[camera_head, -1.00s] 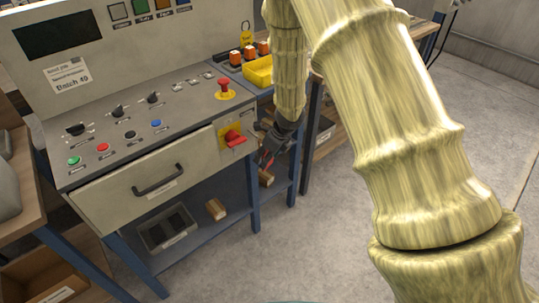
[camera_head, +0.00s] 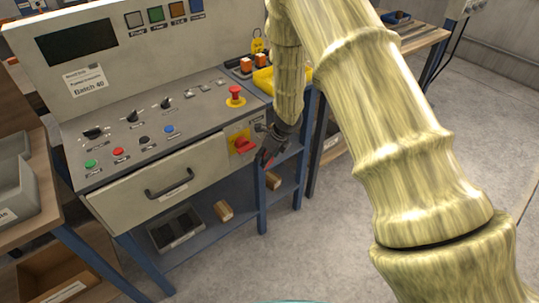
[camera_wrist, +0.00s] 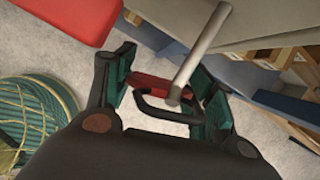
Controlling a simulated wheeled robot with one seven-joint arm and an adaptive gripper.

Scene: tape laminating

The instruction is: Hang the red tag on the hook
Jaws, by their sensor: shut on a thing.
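My gripper (camera_head: 266,160) is by the right front corner of the console, just right of the red rotary switch. In the wrist view my gripper (camera_wrist: 164,80) has its fingers closed on the red tag (camera_wrist: 150,84). A black loop (camera_wrist: 146,105) shows with the tag between the fingers. The hook (camera_wrist: 206,42) is a grey rod that crosses over the tag, its end close to the loop. I cannot tell whether the loop is around the rod. In the head view the hook (camera_head: 259,127) is small at the console edge, and the tag is mostly hidden by the gripper.
The red rotary switch (camera_head: 243,146) on its yellow plate is close to the gripper's left. A red emergency button (camera_head: 235,93) is on the console top (camera_head: 190,116). The drawer (camera_head: 150,200) is closed. Blue table legs and a lower shelf are below. Open floor lies to the right.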

